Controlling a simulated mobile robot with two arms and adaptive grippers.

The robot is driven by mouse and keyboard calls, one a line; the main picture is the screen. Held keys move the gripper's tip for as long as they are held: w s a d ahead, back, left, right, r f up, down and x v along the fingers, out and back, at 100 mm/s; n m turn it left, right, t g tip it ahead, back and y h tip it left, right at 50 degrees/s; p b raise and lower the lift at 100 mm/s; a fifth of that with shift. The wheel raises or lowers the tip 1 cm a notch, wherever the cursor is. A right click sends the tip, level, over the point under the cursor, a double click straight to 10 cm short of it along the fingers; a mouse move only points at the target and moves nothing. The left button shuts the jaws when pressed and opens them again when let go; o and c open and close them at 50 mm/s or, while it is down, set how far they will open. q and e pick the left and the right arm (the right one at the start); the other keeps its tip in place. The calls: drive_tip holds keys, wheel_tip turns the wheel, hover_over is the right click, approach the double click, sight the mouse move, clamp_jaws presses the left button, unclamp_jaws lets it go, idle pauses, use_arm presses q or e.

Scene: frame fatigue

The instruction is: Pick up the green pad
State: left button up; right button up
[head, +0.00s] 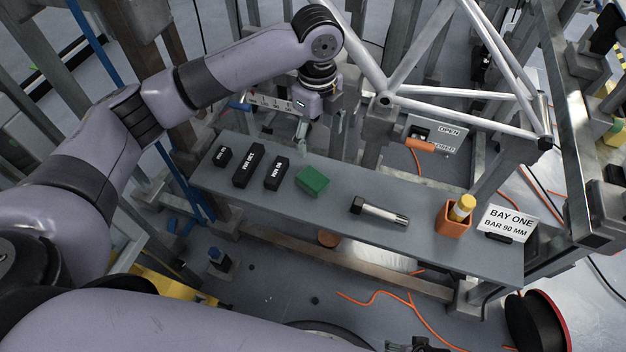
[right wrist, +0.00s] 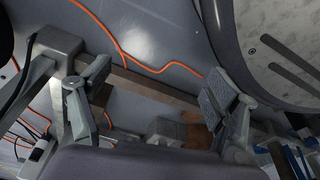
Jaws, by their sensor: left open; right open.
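The green pad (head: 312,181) is a small block lying on the grey bench shelf (head: 345,235), between the black blocks and a bolt. My left gripper (head: 318,140) points down beyond the back edge of the shelf, above and behind the pad in the picture. It is open, empty and apart from the pad. My right gripper (right wrist: 155,105) is open and empty in the right wrist view, with its two fingers spread over the floor area. The pad does not show in that view.
Several labelled black blocks (head: 248,171) stand left of the pad. A metal bolt (head: 379,211), an orange cup (head: 453,220) holding a yellow-capped item, and a "BAY ONE" sign (head: 508,224) are to the right. A silver tube frame (head: 455,98) rises behind the shelf.

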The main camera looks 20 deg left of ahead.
use_arm(q)
drive_tip(key=b, duration=0.3)
hover_over(313, 178)
drive_tip(key=f, duration=1.1)
drive_tip(key=shift+w+d, duration=0.1)
drive_tip(key=shift+w, duration=0.15)
drive_tip(key=f, duration=0.3)
drive_tip(key=f+b, duration=0.1)
drive_tip(key=f, duration=0.1)
drive_tip(key=shift+s, duration=0.25)
drive_tip(key=shift+f, duration=0.35)
use_arm(e)
drive_tip(key=w+r, duration=0.4)
drive_tip(key=r, duration=0.8)
drive_tip(key=shift+w+a+t, duration=0.25)
drive_tip(key=shift+w+t, duration=0.05)
drive_tip(key=shift+t, duration=0.1)
use_arm(q)
drive_tip(key=shift+c, duration=0.5)
use_arm(e)
drive_tip(key=shift+r, duration=0.1)
use_arm(q)
drive_tip(key=c, duration=1.1)
